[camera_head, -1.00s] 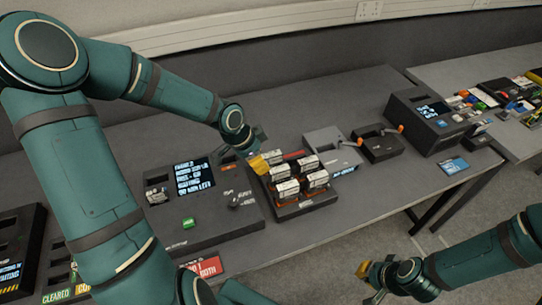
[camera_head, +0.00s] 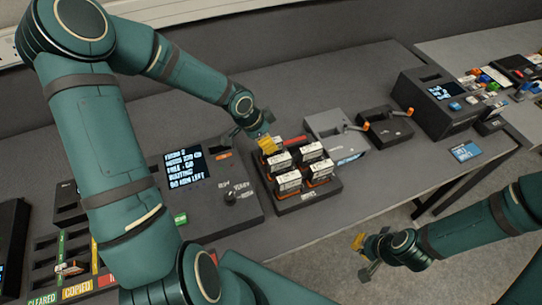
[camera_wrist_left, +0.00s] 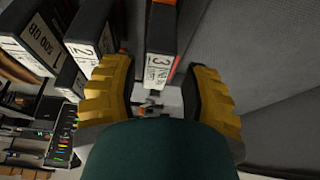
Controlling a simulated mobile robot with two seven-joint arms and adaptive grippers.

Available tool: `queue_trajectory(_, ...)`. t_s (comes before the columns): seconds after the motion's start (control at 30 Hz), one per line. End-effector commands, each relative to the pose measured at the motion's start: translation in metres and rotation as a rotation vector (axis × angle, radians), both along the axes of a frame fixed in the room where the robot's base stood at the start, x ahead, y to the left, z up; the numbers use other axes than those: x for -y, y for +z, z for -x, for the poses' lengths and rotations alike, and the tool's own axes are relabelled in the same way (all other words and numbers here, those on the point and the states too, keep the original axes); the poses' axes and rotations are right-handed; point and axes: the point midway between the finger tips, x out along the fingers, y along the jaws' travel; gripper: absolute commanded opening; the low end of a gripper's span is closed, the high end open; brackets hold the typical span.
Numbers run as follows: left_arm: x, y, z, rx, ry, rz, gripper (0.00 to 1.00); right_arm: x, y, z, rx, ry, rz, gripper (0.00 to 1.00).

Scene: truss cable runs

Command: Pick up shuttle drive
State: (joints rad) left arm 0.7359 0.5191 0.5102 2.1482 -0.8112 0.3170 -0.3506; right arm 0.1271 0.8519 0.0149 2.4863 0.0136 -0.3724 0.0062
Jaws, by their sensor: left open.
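Several drives with white labels and orange parts stand in a black rack (camera_head: 310,205) on the table. I cannot tell which is the shuttle drive. My left gripper (camera_head: 266,143) is at the rack's back left corner, open and empty. In the left wrist view its yellow fingers (camera_wrist_left: 160,95) are spread, with a black drive labelled 3 (camera_wrist_left: 160,60) ahead between them; contact does not show. Drives labelled 2 (camera_wrist_left: 88,40) and 1 (camera_wrist_left: 35,40) are to the left there. My right gripper (camera_head: 363,257) is in front of the table over the floor, its fingers apart and empty.
A console with a lit screen (camera_head: 187,165) is left of the rack, partly behind my left arm. A grey box (camera_head: 335,130) and a black box (camera_head: 388,131), each with an orange-tipped lever, stand behind right.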

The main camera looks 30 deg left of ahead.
Motion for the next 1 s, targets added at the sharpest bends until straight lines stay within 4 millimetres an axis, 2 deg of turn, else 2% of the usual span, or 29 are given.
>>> queue_trajectory(0.17,0.003,-0.010,-0.003,0.000,-0.001,0.000,0.46,0.000,-0.004,0.001,-0.003,0.003,-0.001,0.00)
queue_trajectory(0.5,0.016,-0.052,-0.012,0.000,-0.001,0.000,0.46,-0.002,-0.024,0.008,-0.017,0.014,-0.005,0.00)
queue_trajectory(0.8,0.016,-0.055,-0.013,0.000,0.001,0.000,0.46,-0.002,-0.024,0.008,-0.018,0.016,-0.005,0.00)
queue_trajectory(0.83,0.016,-0.055,-0.013,0.000,0.001,0.000,0.49,-0.002,-0.024,0.008,-0.018,0.016,-0.005,0.00)
queue_trajectory(0.97,0.016,-0.055,-0.013,0.000,0.001,0.000,0.03,-0.002,-0.024,0.008,-0.018,0.016,-0.005,0.00)
queue_trajectory(1.0,0.016,-0.055,-0.013,0.000,0.000,0.000,0.00,-0.002,-0.024,0.008,-0.018,0.016,-0.005,0.00)
